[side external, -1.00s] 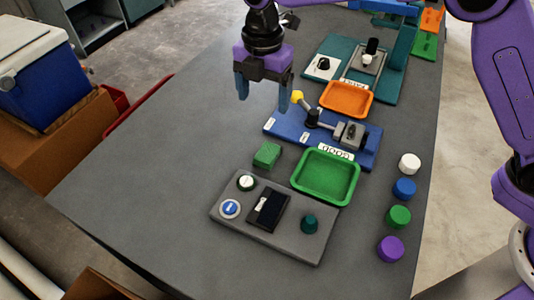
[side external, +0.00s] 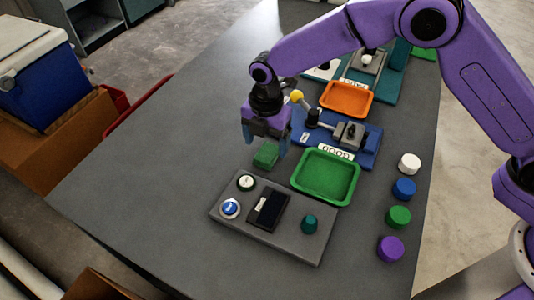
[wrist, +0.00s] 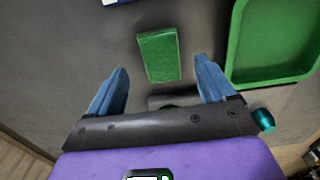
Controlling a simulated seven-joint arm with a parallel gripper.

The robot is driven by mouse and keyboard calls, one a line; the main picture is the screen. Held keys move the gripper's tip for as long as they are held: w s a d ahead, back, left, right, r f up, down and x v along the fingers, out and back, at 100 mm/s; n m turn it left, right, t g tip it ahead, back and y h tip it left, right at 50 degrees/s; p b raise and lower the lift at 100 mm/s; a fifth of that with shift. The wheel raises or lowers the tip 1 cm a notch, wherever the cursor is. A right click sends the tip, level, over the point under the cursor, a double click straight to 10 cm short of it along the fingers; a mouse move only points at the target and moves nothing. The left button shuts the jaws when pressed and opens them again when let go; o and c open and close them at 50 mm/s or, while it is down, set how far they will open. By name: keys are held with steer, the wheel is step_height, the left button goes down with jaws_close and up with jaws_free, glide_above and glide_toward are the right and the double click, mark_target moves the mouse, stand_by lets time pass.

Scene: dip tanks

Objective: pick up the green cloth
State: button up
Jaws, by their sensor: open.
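The green cloth (side external: 266,155) is a small folded green block lying on the grey table, left of the green tray. It also shows in the wrist view (wrist: 158,56), ahead of and between my fingers. My gripper (side external: 265,142) is open, with its blue fingers above the cloth. In the wrist view my gripper (wrist: 165,80) has its two fingertips apart, with nothing held between them. The cloth's upper part is partly covered by my gripper in the side view.
The green tray (side external: 300,185) stands right of the cloth. A grey control panel (side external: 283,245) with buttons lies in front. A blue fixture (side external: 365,155) with a yellow-knobbed lever is behind. Several coloured round pieces (side external: 398,217) line the right edge. The table's left is clear.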

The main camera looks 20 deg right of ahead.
mark_target(267, 152)
steer(key=shift+f, duration=1.5)
steer(key=c, duration=1.1)
